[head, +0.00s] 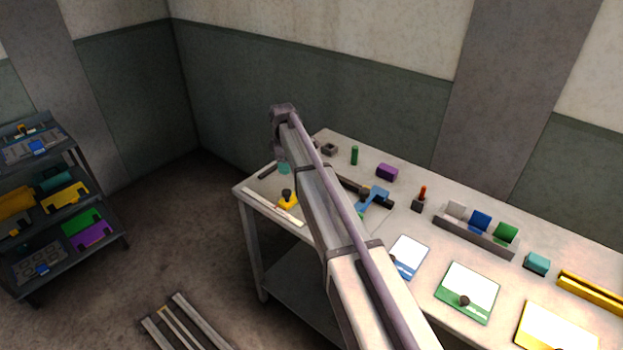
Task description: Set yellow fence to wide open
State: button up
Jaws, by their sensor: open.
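A small yellow piece with a black knob (287,200), which looks like the yellow fence, stands at the left end of the table beside a pale strip (272,207). How far along any travel it sits is too small to tell. My arm crosses the middle of the view from the lower right, and its end hangs over the table's far left corner. My gripper (279,157) is open there, small and partly hidden, up and slightly left of the yellow piece in the picture. It appears apart from that piece.
A blue bracket (376,195) lies right of my arm. Behind stand a green cylinder (354,155) and a purple block (387,172). A grey rack (474,237), several cards and a yellow bar (590,291) fill the right side. A loaded shelf (60,240) stands far left.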

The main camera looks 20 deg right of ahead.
aim_at(287, 191)
jog(key=shift+o, duration=0.4)
jog(key=shift+s+a+r+n, duration=0.15)
jog(key=shift+s+r+n, duration=0.05)
jog(key=shift+s+n, duration=0.45)
jog(key=shift+n, duration=0.25)
notch_tip(287, 191, down, 11)
jog(key=b, duration=1.1)
jog(key=shift+s+a, duration=0.15)
jog(key=shift+r, duration=0.15)
jog(key=shift+c, duration=0.4)
grip_shut()
